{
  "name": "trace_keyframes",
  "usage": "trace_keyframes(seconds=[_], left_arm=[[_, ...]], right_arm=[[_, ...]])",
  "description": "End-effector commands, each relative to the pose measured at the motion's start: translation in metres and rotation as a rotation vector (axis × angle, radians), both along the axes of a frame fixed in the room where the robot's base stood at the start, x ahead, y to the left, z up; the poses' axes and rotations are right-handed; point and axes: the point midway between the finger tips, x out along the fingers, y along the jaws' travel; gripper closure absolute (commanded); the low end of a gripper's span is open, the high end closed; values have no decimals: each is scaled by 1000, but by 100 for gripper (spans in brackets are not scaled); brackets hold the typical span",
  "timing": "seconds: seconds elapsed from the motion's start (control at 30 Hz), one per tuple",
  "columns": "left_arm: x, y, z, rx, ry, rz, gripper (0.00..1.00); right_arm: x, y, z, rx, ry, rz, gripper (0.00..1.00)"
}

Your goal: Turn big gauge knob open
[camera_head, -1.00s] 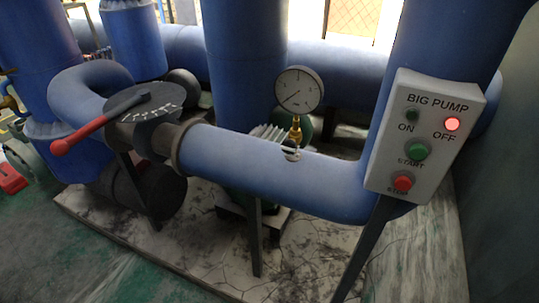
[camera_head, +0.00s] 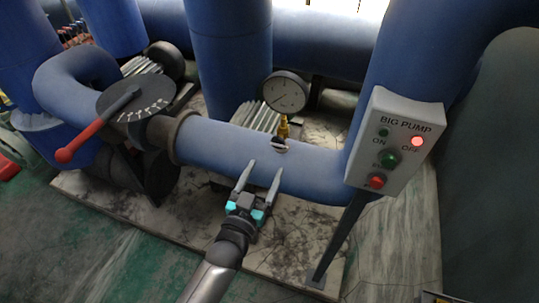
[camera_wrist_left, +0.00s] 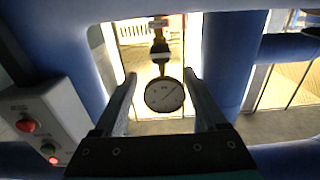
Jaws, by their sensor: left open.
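The big gauge (camera_head: 286,92) is a round white dial on a brass stem (camera_head: 284,127) that rises from the blue horizontal pipe. A small knob (camera_head: 279,146) sits low on the stem, just above the pipe; its exact turn is too small to tell. My left gripper (camera_head: 265,165) is open and empty, in front of the pipe and below the knob in the head view, not touching it. In the left wrist view, the picture is upside down, and the gauge (camera_wrist_left: 164,95) and stem (camera_wrist_left: 160,62) show between the open fingers. My right gripper is out of view.
A grey BIG PUMP box (camera_head: 396,142) with a lit red lamp stands right of the gauge. A red valve lever (camera_head: 88,137) on a dark disc is at the left. Large blue pipes (camera_head: 228,60) rise behind the gauge. The floor in front is open.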

Motion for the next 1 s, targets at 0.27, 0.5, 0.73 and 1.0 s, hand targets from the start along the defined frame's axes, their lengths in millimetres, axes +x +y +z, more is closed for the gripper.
trace_keyframes(seconds=[0.27, 0.5, 0.73, 1.0], left_arm=[[31, -10, -3, -1, -2, 1, 26], [59, -19, -4, 0, -1, 1, 26], [82, -26, -4, 0, 3, 1, 27], [81, -25, -1, 1, 3, 1, 57]], right_arm=[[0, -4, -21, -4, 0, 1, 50], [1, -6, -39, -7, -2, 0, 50], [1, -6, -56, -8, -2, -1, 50], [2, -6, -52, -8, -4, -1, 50]])
